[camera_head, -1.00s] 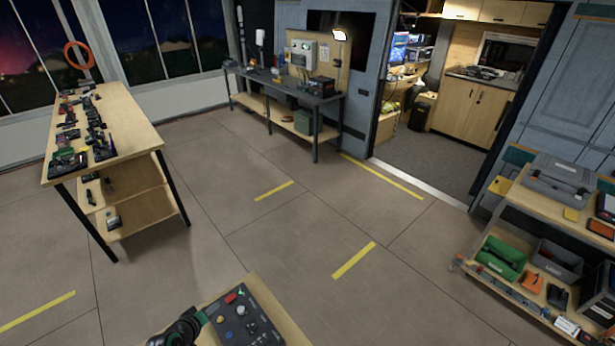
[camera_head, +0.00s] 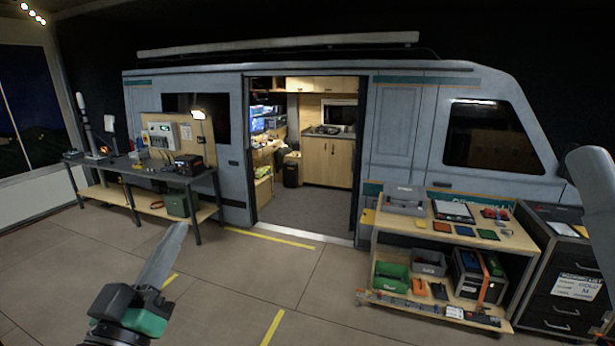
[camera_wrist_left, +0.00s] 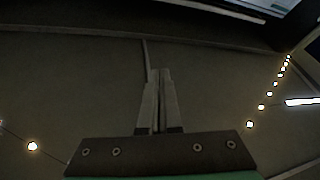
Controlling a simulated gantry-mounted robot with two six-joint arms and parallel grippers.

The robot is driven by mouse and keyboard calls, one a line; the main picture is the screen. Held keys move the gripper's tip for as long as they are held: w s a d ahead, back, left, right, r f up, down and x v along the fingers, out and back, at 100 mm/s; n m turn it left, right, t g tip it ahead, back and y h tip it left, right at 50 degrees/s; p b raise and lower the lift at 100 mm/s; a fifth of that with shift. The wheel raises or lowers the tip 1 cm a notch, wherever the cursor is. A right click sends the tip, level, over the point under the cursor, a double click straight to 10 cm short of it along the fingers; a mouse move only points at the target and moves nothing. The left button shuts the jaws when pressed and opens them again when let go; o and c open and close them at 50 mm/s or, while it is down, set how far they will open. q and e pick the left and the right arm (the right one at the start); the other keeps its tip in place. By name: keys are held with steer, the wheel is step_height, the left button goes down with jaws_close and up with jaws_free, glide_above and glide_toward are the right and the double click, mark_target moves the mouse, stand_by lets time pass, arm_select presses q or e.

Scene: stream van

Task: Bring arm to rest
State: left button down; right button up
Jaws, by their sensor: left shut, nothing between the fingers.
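My left gripper (camera_head: 178,230) is raised at the lower left of the head view. Its grey fingers point up and are shut, with nothing between them. Its black and green body shows below the fingers. In the left wrist view the two fingers (camera_wrist_left: 159,75) lie together and point toward a dark surface with a string of small lights. No object is near the fingers. A light grey part at the right edge of the head view looks like part of my right arm, but no right gripper fingers show.
A grey van (camera_head: 400,150) with an open doorway stands ahead. A dark workbench (camera_head: 130,172) with equipment is at the left. A wooden cart (camera_head: 480,240) with bins and tools is at the right, beside a black drawer cabinet (camera_head: 560,305). The middle floor is clear.

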arm_select(q)
steer(key=s+d+r+m+t, duration=0.3)
steer(key=s+r+t, duration=0.2)
steer(key=s+r, duration=1.15)
step_height(320, 180, up, 12)
steer(key=p, duration=1.3)
steer(key=shift+a+r+m, duration=0.2)
steer(key=shift+a+m, duration=0.15)
steer(key=shift+m, duration=0.05)
